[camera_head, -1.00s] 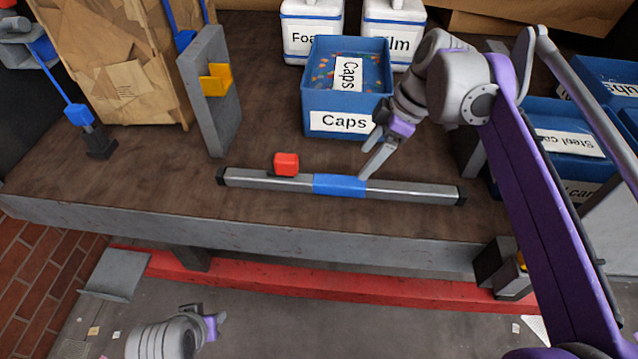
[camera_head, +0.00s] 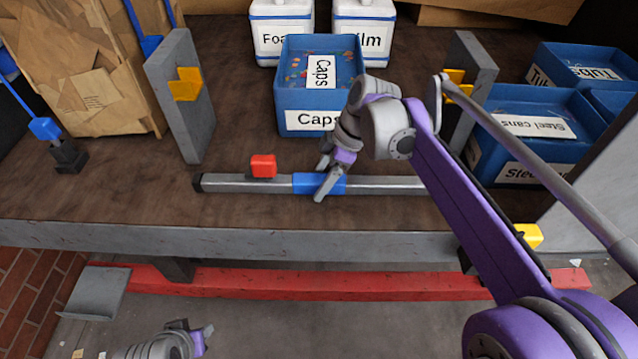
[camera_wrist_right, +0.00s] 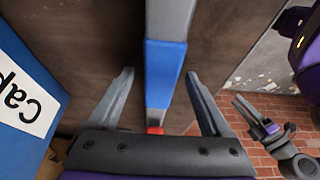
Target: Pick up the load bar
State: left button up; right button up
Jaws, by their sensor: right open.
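The load bar (camera_head: 240,184) is a long grey bar with dark ends and a blue middle band (camera_head: 319,183). It lies along the front of the brown table, with a small red block (camera_head: 263,166) at its left part. My right gripper (camera_head: 323,178) is open at the blue band. In the right wrist view its fingers (camera_wrist_right: 158,85) stand apart on either side of the bar, with the blue band (camera_wrist_right: 163,70) between them; I cannot tell whether they touch it. My left gripper (camera_head: 192,336) is low in front of the table, away from the bar; its jaws are unclear.
A blue Caps bin (camera_head: 300,122) stands behind the bar. Grey posts with yellow brackets stand at left (camera_head: 181,110) and right (camera_head: 478,75). A blue steel cans bin (camera_head: 480,150) is at the right. The table's front edge (camera_head: 150,237) is close before the bar.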

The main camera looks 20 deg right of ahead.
grip_shut()
dwell(0.4)
dwell(1.0)
